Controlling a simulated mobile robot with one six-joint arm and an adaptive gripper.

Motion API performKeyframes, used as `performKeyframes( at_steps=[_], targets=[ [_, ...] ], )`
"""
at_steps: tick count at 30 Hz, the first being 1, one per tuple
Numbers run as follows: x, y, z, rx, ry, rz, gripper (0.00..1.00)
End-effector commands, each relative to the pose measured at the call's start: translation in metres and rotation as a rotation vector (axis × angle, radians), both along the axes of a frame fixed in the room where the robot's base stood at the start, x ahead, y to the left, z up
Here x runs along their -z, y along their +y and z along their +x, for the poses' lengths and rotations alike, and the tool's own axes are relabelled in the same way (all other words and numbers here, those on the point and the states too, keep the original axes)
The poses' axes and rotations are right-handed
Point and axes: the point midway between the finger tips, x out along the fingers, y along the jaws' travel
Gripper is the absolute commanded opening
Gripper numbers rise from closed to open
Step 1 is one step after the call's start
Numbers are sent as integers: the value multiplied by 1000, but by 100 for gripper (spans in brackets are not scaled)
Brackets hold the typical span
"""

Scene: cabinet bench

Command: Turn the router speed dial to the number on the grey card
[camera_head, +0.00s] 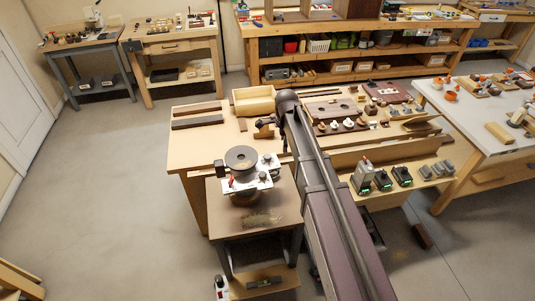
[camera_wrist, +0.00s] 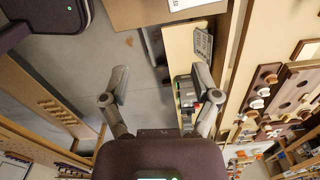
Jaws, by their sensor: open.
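The dial's number is too small to read. My gripper (camera_head: 267,129) is over the bench, behind and right of the machine, apart from it. In the wrist view my gripper (camera_wrist: 161,76) has its two fingers spread with nothing between them. A small grey card-like panel (camera_wrist: 203,43) shows there, its marks unreadable; I cannot tell whether it is the task's card.
The wooden bench (camera_head: 190,145) holds an open wooden box (camera_head: 254,100), dark boards and several small parts. Chargers with green lights (camera_head: 382,181) stand on a lower shelf at right. A white-topped table (camera_head: 470,125) is farther right. Floor at left is clear.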

Motion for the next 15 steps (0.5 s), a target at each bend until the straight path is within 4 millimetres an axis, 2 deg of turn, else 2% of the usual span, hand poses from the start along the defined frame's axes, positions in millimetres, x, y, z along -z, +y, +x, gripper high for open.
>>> performKeyframes(
  at_steps=[1, 6, 10, 15],
  targets=[
    [-5, 12, 14, 56, 0, 0, 79],
    [-11, 42, 36, 247, 0, 0, 79],
    [-14, 57, 45, 346, 0, 0, 79],
    [-15, 65, 49, 405, 0, 0, 79]
  ],
)
